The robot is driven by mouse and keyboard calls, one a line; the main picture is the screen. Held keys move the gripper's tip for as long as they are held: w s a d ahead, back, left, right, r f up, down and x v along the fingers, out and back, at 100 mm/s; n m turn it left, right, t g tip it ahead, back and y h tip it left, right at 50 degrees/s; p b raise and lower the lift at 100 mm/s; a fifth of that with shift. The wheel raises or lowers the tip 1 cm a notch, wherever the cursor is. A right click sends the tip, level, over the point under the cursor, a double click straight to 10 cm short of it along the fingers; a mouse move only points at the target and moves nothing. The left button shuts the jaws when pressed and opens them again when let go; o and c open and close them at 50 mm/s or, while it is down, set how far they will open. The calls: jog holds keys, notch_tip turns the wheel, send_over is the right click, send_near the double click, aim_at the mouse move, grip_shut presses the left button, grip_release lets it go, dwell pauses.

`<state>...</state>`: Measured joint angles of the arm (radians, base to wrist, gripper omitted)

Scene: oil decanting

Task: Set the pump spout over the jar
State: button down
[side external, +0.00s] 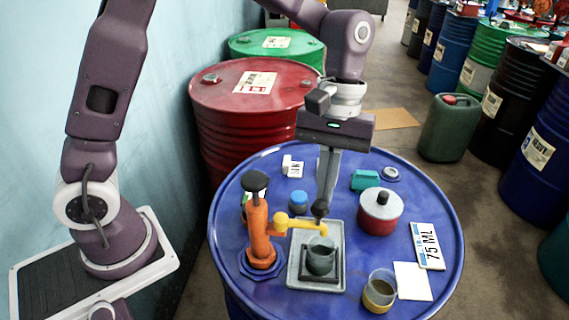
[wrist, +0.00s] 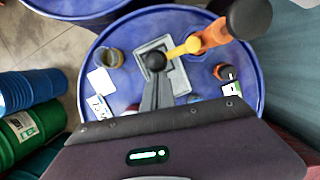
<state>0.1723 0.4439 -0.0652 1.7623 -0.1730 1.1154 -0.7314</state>
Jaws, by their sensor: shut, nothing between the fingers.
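The orange pump (side external: 259,238) stands upright on the left of the blue drum top, with a black knob on top.
A red pot (side external: 379,215) stands right of the tray, with a glass of amber liquid (side external: 379,292) in front.

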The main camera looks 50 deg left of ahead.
dwell(0.5)
jog(key=w+a+r, duration=0.3)
jog(key=w+r, duration=0.2)
jog(key=r, duration=0.4)
jog(key=shift+a, duration=0.4)
